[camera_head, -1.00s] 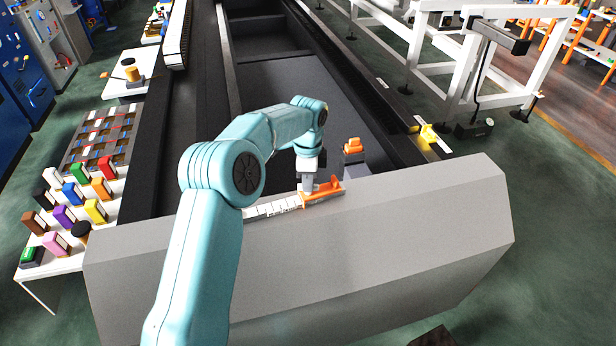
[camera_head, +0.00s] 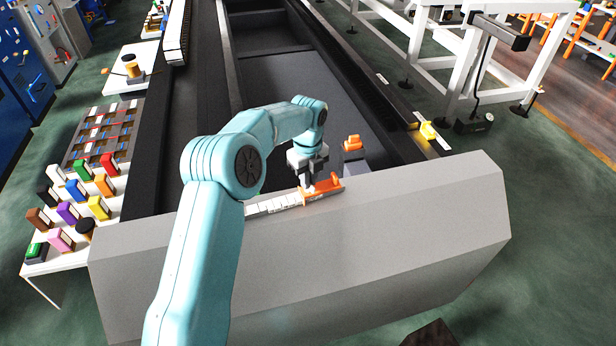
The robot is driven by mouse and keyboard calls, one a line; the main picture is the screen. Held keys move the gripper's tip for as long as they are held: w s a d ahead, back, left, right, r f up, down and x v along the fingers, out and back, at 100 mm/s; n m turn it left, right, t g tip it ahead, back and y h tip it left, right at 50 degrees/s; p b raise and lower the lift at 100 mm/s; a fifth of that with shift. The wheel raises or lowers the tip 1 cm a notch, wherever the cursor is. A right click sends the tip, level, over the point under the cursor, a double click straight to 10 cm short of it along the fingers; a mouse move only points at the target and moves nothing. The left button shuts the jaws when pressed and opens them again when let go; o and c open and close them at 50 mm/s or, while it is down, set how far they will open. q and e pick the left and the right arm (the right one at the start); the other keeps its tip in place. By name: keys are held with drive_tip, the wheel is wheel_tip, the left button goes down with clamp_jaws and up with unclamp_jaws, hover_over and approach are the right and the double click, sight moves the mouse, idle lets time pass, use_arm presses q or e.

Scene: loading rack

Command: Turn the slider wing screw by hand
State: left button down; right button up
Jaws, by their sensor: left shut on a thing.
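The orange slider (camera_head: 328,190) sits on a white marked scale (camera_head: 270,205) along the top edge of the grey housing. My left gripper (camera_head: 307,182) points down at the left end of the slider. It is shut on a small part there, likely the wing screw, which the jaws hide. My left arm comes in from the lower left and bends over the housing. My right gripper does not show.
The big grey housing (camera_head: 300,265) fills the front. An orange knob (camera_head: 352,143) stands just behind the slider. A yellow part (camera_head: 428,131) is on the right rail. A table with several coloured blocks (camera_head: 68,212) is at left.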

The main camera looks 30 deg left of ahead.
use_arm(q)
drive_tip(key=shift+m, duration=1.2)
drive_tip(key=c, duration=1.2)
unclamp_jaws()
drive_tip(key=shift+r, duration=0.4)
wheel_tip(320, 180, up, 16)
drive_tip(key=shift+f, duration=0.25)
